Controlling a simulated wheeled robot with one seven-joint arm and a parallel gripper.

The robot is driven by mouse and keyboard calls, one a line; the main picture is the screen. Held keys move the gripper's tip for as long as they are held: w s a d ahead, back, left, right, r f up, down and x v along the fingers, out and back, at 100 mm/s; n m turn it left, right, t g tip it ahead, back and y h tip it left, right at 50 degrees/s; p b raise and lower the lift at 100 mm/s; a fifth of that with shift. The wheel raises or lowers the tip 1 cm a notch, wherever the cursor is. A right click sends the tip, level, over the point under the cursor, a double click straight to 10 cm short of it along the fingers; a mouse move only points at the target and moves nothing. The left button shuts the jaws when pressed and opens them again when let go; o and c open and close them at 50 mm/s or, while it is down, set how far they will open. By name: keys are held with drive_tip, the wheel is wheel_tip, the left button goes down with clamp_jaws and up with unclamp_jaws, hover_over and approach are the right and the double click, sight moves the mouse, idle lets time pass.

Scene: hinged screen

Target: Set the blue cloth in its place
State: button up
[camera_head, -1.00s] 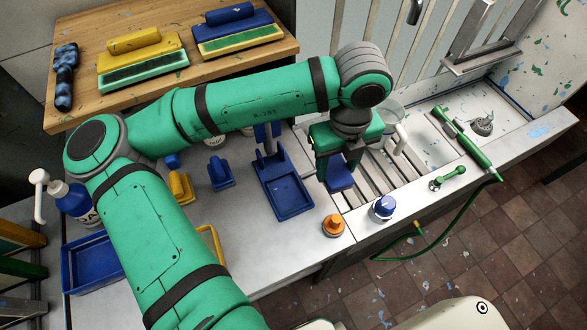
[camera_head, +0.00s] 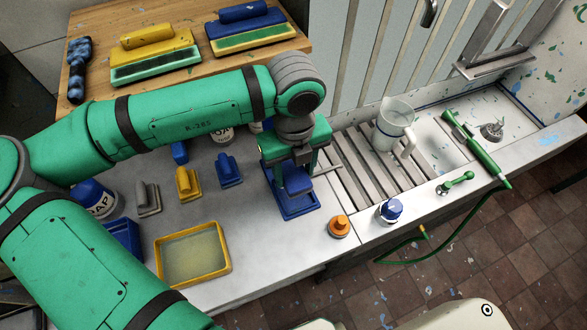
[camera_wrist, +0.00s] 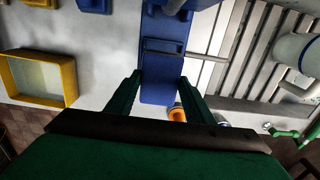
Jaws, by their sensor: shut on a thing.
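My gripper (camera_head: 293,170) is shut on the blue cloth (camera_head: 296,185), which hangs below the jaws in the head view. It is over the blue stand with a tray-like base (camera_head: 290,208), at the near edge of the counter. A thin grey bar (camera_head: 326,170) sticks out to the right beside the jaws. In the wrist view, blue surfaces fill the space between and beyond the fingers (camera_wrist: 160,80), and the grey bar (camera_wrist: 205,57) crosses behind. Cloth and stand are the same blue, so I cannot tell whether the cloth touches the bar or the base.
An orange-capped item (camera_head: 340,226) and a blue-capped jar (camera_head: 390,211) stand to the right near the front edge. A clear jug (camera_head: 393,125) stands on the slatted rack (camera_head: 365,172). Small blue, yellow and grey tools and a yellow tray (camera_head: 194,254) are to the left.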

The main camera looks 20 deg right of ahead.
wheel_tip(320, 180, down, 2)
drive_tip(key=shift+w+f, duration=0.1)
drive_tip(key=shift+f, duration=0.1)
drive_tip(key=shift+d+f, duration=0.1)
drive_tip(key=shift+f, duration=0.95)
drive_tip(key=shift+f, duration=1)
drive_tip(key=o, duration=1)
drive_tip(key=shift+o, duration=0.2)
